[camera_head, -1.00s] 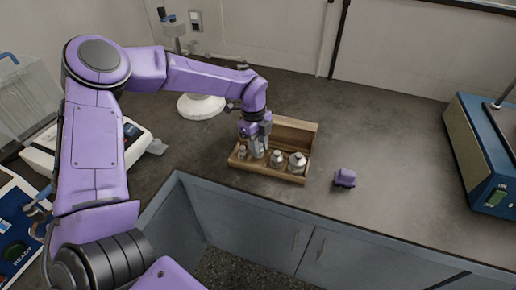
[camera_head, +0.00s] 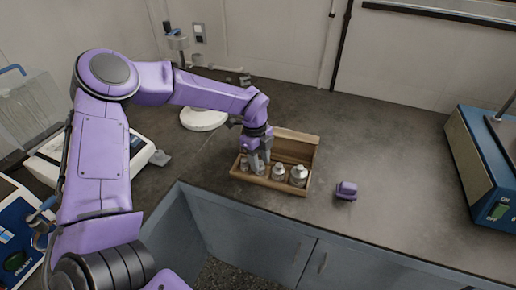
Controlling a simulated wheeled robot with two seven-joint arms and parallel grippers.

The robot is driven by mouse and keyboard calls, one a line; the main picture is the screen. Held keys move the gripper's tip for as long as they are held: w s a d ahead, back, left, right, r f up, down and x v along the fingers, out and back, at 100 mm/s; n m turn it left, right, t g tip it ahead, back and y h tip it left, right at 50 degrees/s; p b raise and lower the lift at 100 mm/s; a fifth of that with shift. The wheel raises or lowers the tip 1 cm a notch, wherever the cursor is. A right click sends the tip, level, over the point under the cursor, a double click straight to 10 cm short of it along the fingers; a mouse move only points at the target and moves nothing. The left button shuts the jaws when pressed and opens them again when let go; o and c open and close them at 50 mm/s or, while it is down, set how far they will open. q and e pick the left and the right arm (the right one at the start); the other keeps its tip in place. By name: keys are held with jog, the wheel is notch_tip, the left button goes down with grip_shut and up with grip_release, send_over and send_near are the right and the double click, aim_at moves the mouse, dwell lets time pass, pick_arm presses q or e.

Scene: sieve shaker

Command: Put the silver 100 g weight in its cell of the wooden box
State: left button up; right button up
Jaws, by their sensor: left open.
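The wooden box (camera_head: 314,160) stands open on the bench near its front edge, its lid side raised at the back. Silver weights stand in its row of cells: a large one (camera_head: 298,175) at the right, a medium one (camera_head: 278,173) left of it, and a small one (camera_head: 244,163) near the left end. My left gripper (camera_head: 257,169) is open, pointing down into the box between the small and medium weights. Its fingers hide that cell, and I cannot tell what is between them. No marking is readable, so I cannot tell which weight is the 100 g one. My right gripper is out of view.
A blue device with a switch (camera_head: 478,165) stands at the far right. A white round base (camera_head: 203,119) stands behind the box. The bench between box and blue device is mostly clear.

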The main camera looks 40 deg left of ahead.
pick_arm(q)
notch_tip(320, 180, up, 11)
jog(key=a+b, duration=0.1)
jog(key=shift+a+f, duration=0.2)
jog(key=shift+a, duration=0.1)
dwell(0.9)
